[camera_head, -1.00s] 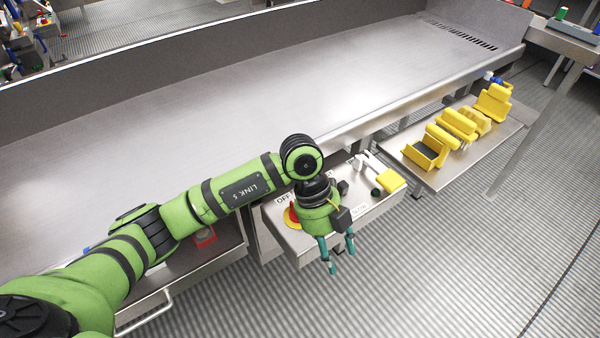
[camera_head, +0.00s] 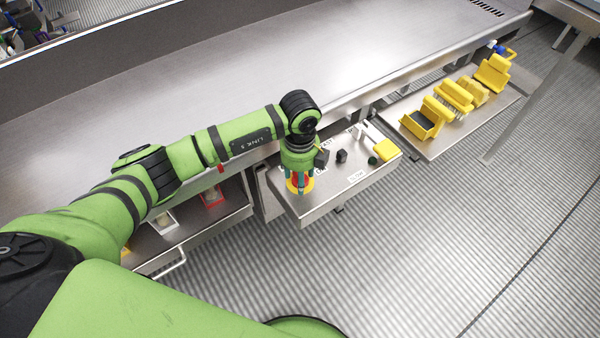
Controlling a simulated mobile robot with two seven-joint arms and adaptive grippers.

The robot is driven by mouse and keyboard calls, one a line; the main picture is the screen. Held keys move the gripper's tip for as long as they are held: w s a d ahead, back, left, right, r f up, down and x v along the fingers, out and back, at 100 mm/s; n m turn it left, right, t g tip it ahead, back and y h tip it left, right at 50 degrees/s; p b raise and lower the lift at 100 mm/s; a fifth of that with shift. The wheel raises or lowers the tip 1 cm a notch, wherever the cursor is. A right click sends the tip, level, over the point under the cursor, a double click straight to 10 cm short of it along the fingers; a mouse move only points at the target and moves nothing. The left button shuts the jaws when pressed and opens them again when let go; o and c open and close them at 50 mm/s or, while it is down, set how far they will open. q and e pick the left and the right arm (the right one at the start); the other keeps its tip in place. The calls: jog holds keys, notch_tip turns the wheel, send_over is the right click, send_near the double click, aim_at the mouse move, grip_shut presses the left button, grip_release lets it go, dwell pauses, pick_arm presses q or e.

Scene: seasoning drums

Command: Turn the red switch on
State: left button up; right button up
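The red switch (camera_head: 299,180) sits on a yellow round base (camera_head: 303,187) at the left end of a grey metal control panel (camera_head: 325,198). My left gripper (camera_head: 300,189) points down over it, with its teal fingers on either side of the red switch. The fingers stand apart about as widely as before; whether they touch the switch is too small to tell. The gripper body hides part of the switch and the panel labels. My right gripper is not in view.
The panel also bears a black knob (camera_head: 342,156), a green-black button (camera_head: 373,161) and a yellow block (camera_head: 386,150). A long steel table (camera_head: 230,90) lies behind it. Yellow brush-like items (camera_head: 455,97) stand on a shelf at right. The floor in front is clear.

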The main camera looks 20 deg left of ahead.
pick_arm(q)
grip_shut()
dwell(0.3)
jog(key=m+b, duration=0.1)
jog(key=m, duration=0.1)
jog(key=m+b, duration=0.2)
jog(key=shift+a+f+m, duration=0.15)
jog(key=shift+f+m, duration=0.05)
jog(key=shift+m, duration=0.2)
jog(key=m+b, duration=0.4)
jog(key=shift+a, duration=0.15)
jog(key=m+b, duration=0.2)
jog(key=m, duration=0.1)
jog(key=m+b, duration=0.2)
jog(key=b, duration=0.1)
jog(key=shift+w+a+m, duration=0.1)
jog(key=shift+w+m, duration=0.1)
jog(key=shift+m, duration=0.2)
jog(key=shift+w+r+m+b, duration=0.1)
jog(key=shift+r+m+b, duration=0.05)
jog(key=shift+m+b, duration=1.45)
